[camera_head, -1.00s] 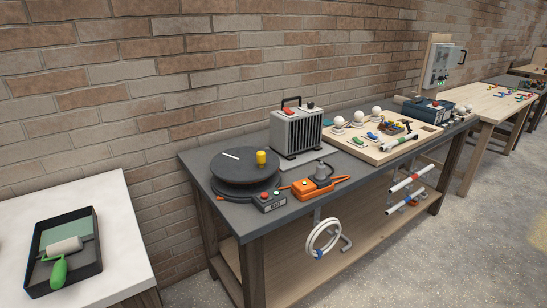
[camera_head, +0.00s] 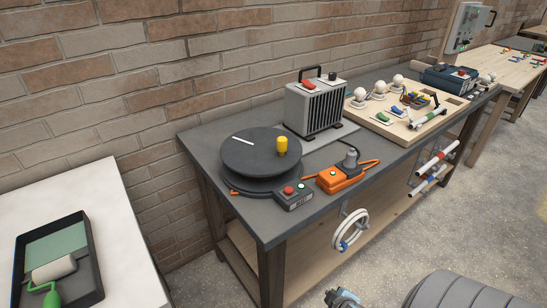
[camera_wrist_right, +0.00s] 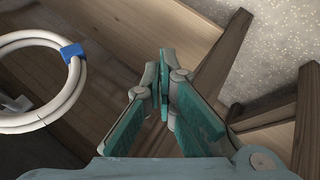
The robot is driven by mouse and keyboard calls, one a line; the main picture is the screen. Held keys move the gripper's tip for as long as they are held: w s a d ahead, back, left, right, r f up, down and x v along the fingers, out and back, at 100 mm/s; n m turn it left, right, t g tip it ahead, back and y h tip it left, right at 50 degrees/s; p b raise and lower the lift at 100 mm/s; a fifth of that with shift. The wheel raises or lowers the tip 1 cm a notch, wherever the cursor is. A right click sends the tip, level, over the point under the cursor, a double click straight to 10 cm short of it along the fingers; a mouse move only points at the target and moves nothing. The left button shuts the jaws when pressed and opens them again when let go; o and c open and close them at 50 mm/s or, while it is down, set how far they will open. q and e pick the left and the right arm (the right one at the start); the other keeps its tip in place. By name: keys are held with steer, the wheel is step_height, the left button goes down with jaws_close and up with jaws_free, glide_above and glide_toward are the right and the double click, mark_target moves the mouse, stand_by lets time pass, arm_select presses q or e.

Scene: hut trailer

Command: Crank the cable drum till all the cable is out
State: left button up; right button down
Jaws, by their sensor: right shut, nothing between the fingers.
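The cable drum (camera_head: 262,152) is a dark, round, flat-topped drum at the near left end of the grey workbench. A yellow crank knob (camera_head: 282,147) stands on its top toward the right, and a white mark lies near the far left of the top. A short piece of orange cable (camera_head: 238,193) shows at the drum's base, and more runs to an orange box (camera_head: 340,178). My right gripper (camera_wrist_right: 162,88) is shut and empty in the right wrist view, over the bench's lower wood. Part of my right arm shows at the bottom of the head view, well below the drum. My left gripper is out of view.
A control box (camera_head: 294,195) with red and green buttons sits in front of the drum. A grey heater (camera_head: 314,105) stands behind. A white hose coil (camera_head: 350,231) hangs on the bench front and shows in the right wrist view (camera_wrist_right: 40,80). A white table (camera_head: 95,190) is at left.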

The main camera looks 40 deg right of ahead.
steer(key=w+d+r+n+t+h, duration=0.15)
steer(key=w+r, duration=0.25)
steer(key=r, duration=0.6)
steer(key=w+r+n+t, duration=0.1)
steer(key=w+r+t, duration=0.25)
steer(key=r, duration=0.65)
steer(key=n+t+y, duration=0.5)
steer(key=n+t, duration=0.2)
steer(key=n, duration=0.3)
glide_toward(281, 166)
steer(key=s+a+r, duration=0.1)
steer(key=a+r, duration=0.2)
steer(key=w+p, duration=0.1)
steer(key=w, duration=0.2)
steer(key=w+p, duration=0.1)
steer(key=w, duration=0.1)
steer(key=w+r+p, duration=0.1)
steer(key=w, duration=0.2)
steer(key=shift+w+d, duration=0.3)
steer(key=w+d, duration=0.2)
steer(key=shift+w+d+f, duration=0.15)
steer(key=shift+d+f, duration=0.15)
steer(key=shift+d, duration=0.05)
steer(key=shift+w+d, duration=0.1)
steer(key=shift+d, duration=0.15)
